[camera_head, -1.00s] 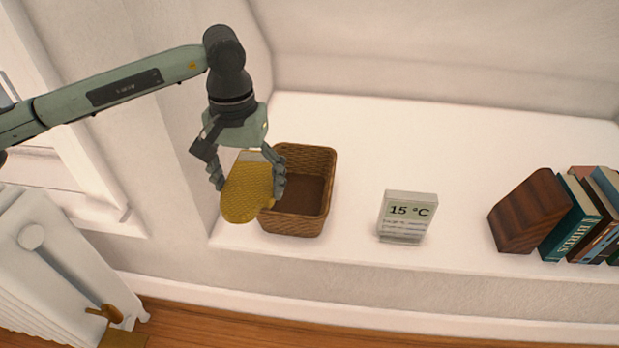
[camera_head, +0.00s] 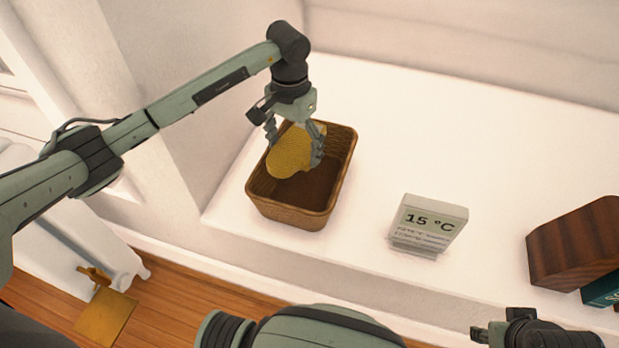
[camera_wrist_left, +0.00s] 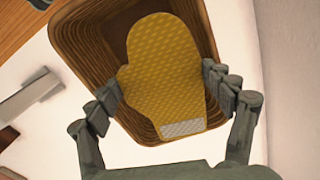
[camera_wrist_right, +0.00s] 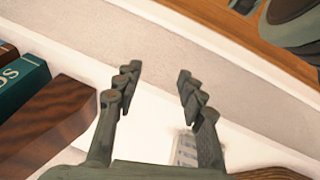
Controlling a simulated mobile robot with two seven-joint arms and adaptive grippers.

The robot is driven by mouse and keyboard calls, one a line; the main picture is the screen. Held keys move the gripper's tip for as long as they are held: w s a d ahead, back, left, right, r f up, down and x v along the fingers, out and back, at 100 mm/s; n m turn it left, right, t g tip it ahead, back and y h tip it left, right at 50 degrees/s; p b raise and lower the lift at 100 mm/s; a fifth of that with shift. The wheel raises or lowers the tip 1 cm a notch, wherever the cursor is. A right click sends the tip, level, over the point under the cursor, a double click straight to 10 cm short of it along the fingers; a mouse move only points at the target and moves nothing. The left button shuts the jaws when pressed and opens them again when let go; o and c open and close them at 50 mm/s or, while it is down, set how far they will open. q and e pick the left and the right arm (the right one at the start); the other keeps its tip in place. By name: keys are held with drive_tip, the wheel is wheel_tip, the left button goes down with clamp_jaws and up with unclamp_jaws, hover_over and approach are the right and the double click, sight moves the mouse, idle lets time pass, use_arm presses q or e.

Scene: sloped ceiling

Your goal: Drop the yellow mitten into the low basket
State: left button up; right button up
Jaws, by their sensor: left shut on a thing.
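The yellow mitten (camera_head: 291,154) hangs from my left gripper (camera_head: 296,143), over the back part of the low wicker basket (camera_head: 290,214). In the left wrist view the mitten (camera_wrist_left: 165,75) lies between the fingers, cuff end toward the palm, with the basket (camera_wrist_left: 85,60) behind it. My left gripper (camera_wrist_left: 165,100) is shut on the mitten. I cannot tell whether the mitten touches the basket. My right gripper (camera_wrist_right: 155,88) is open and empty in the right wrist view; in the head view only part of it shows at the bottom right.
A 15 °C display (camera_head: 428,224) stands to the right of the basket on the white ledge (camera_head: 420,130). A dark wooden block (camera_head: 580,245) and a teal book (camera_head: 603,290) stand at the far right. The ledge behind the display is clear.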

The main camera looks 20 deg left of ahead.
use_arm(q)
drive_tip(key=shift+f, duration=1.05)
use_arm(e)
drive_tip(key=shift+v, duration=1)
drive_tip(key=shift+s+d, duration=0.1)
drive_tip(key=shift+d, duration=0.1)
use_arm(q)
drive_tip(key=o, duration=1.1)
drive_tip(key=shift+r, duration=0.1)
wheel_tip(320, 180, up, 12)
